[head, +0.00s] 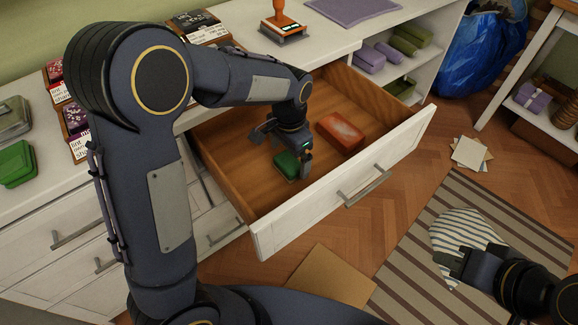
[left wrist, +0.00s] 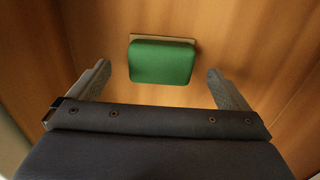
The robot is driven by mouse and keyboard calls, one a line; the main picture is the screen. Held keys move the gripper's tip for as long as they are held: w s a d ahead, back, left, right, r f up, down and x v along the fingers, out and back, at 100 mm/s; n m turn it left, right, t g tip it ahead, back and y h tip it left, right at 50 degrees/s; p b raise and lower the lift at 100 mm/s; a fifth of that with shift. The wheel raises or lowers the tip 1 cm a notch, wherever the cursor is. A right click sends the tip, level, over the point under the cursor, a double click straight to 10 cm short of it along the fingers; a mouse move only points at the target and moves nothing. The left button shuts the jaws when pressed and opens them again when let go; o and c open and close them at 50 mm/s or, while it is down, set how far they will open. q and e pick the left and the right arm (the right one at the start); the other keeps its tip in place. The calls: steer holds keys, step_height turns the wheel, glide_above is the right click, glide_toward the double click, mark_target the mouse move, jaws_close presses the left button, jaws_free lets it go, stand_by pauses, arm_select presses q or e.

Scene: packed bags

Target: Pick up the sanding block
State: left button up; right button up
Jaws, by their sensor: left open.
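A green block with a thin tan base, which looks like the sanding block (head: 286,166), lies on the wooden floor of the open drawer. It also shows in the left wrist view (left wrist: 161,62), in front of and between the fingers, with clear gaps on both sides. My left gripper (head: 283,150) is inside the drawer, open and empty, just over the block and partly covering it in the head view. My right gripper (head: 450,260) is at the lower right over the rug, away from the drawer; whether its fingers are apart is unclear.
A reddish-orange block (head: 340,132) lies in the drawer right of my left gripper. The drawer's white front (head: 345,187) and side walls surround both. The countertop (head: 225,75) holds small boxes and a stamp (head: 284,25). A striped rug (head: 405,275) lies on the floor.

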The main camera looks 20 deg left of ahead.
mark_target(289, 161)
arm_select(q)
step_height(289, 161, down, 3)
steer(key=shift+f+b, duration=0.2)
steer(key=shift+b, duration=0.15)
steer(key=shift+r, duration=0.1)
steer(key=c, duration=1.1)
step_height(289, 161, up, 10)
steer(key=p, duration=0.3)
